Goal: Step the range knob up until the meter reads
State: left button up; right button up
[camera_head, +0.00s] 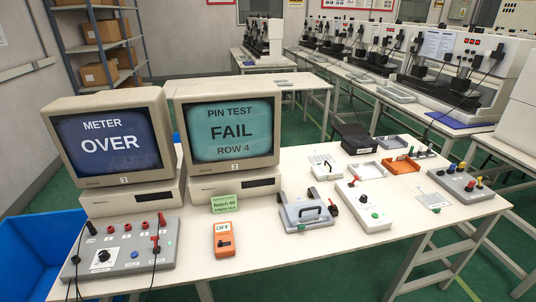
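The meter monitor (110,142), marked 3, stands at the left of the table and shows "METER OVER" on a dark blue screen. In front of it lies a grey control box (120,262) with red and black sockets along its top. A black knob (103,256) sits at its lower left, above a small white label too small to read; it looks like the range knob. Black leads run from the box over the table's front edge. Neither of my grippers is in view.
A second monitor (230,130) reads "PIN TEST FAIL ROW 4". An orange device (224,240) marked "OFF", a grey latched fixture (306,215) and a white box with a green button (368,208) stand rightward. A blue bin (30,262) is at the left.

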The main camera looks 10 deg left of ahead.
aim_at(104, 256)
jog(key=u, duration=1.5)
